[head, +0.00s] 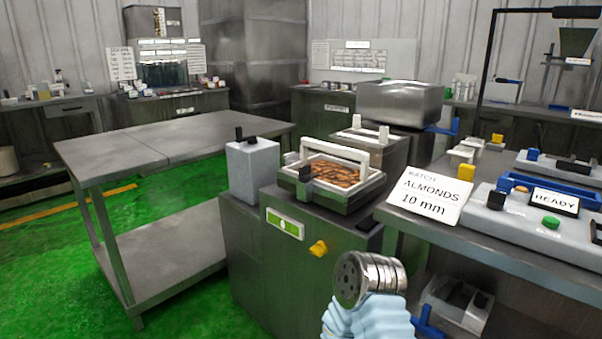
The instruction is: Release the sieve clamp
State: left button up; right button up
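The sieve (345,197) is a square metal-framed tray on top of a dark grey cabinet, with brown almonds (336,174) inside. A white clamp bar (337,150) spans the tray, with a dark block (305,172) at its front left corner. I cannot tell which dark part is the clamp's lever, or whether the clamp is tight. A pale blue arm part of mine with a round metal end shows at the bottom centre, in front of the cabinet and apart from the sieve. No gripper fingers show in the head view.
A grey-white box (253,170) with a black knob stands left of the sieve. A yellow knob (318,248) juts from the cabinet front. An almonds 10 mm sign (431,194) and a control panel (530,222) stand on the right table. An empty metal table (165,142) is at left.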

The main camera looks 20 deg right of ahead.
aim_at(304, 175)
jog(key=i+j, duration=0.25)
jog(key=i, duration=0.2)
jog(key=i+j, duration=0.25)
jog(key=i, duration=0.25)
jog(key=i+j, duration=0.2)
jog(key=i, duration=0.25)
jog(key=z, duration=2.2)
